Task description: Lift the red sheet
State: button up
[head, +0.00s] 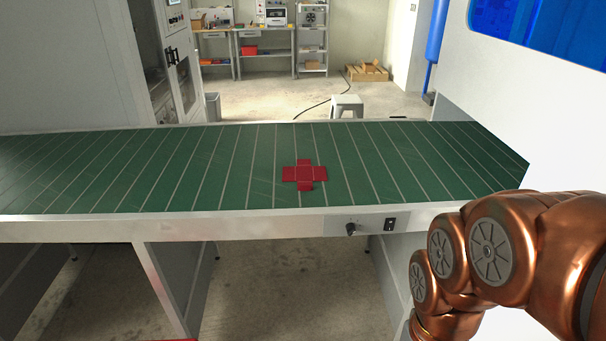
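The red sheet (305,174) is a flat, cross-shaped piece with fold lines. My copper-coloured arm reaches in at the lower right, in front of the conveyor and well apart from the sheet. My gripper is not visible in the head view.
A metal front rail with a black knob (351,229) and a switch (390,224) runs along the conveyor. Grey machine walls stand at left and right. The conveyor top around the sheet is clear. A stool (347,104) and workbenches stand behind.

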aim_at(304, 173)
jog(key=k, duration=0.65)
jog(key=u, duration=0.5)
jog(key=i, duration=1.55)
jog(key=u, duration=0.25)
